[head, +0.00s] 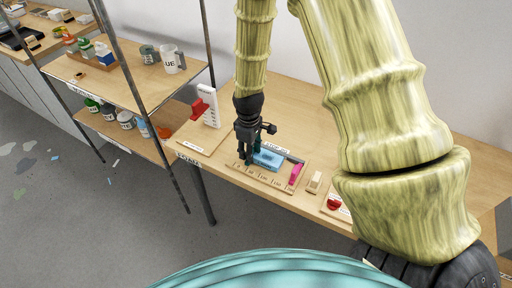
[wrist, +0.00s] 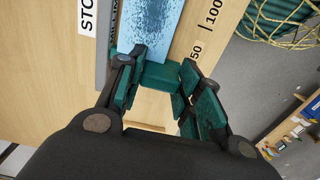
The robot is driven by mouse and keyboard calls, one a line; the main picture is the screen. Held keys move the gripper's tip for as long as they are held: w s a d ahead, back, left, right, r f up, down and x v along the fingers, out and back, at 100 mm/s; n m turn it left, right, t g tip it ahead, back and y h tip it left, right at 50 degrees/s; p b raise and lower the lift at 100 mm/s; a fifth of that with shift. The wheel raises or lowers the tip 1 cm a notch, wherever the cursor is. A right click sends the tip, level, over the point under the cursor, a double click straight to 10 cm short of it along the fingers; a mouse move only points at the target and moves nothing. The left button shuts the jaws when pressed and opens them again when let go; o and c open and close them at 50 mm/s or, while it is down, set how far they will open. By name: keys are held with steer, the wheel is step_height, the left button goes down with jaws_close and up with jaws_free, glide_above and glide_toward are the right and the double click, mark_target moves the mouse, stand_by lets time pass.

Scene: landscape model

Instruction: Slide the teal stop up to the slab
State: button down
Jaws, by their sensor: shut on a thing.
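The slab (head: 268,158) is a speckled light-blue block lying on a wooden board with a printed scale. It also shows in the wrist view (wrist: 152,25), running up from between my fingertips. The teal stop (wrist: 160,77) is a dark green-teal block between my fingers in the wrist view, close to the near end of the slab. I cannot tell whether the two touch. My gripper (head: 247,160) points down at the slab's left end and is shut on the stop. In the head view my fingers mostly hide the stop.
A pink piece (head: 296,174) stands at the slab's right end. A grey rail (wrist: 102,45) runs alongside the slab. A cream block (head: 314,182) and a red button (head: 334,203) lie to the right. A white panel with a red part (head: 199,107) stands left. Shelves (head: 120,85) stand farther left.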

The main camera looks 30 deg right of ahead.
steer(key=c, duration=1)
jaws_free()
steer(key=shift+o, duration=0.2)
steer(key=shift+r, duration=0.15)
step_height(320, 180, up, 12)
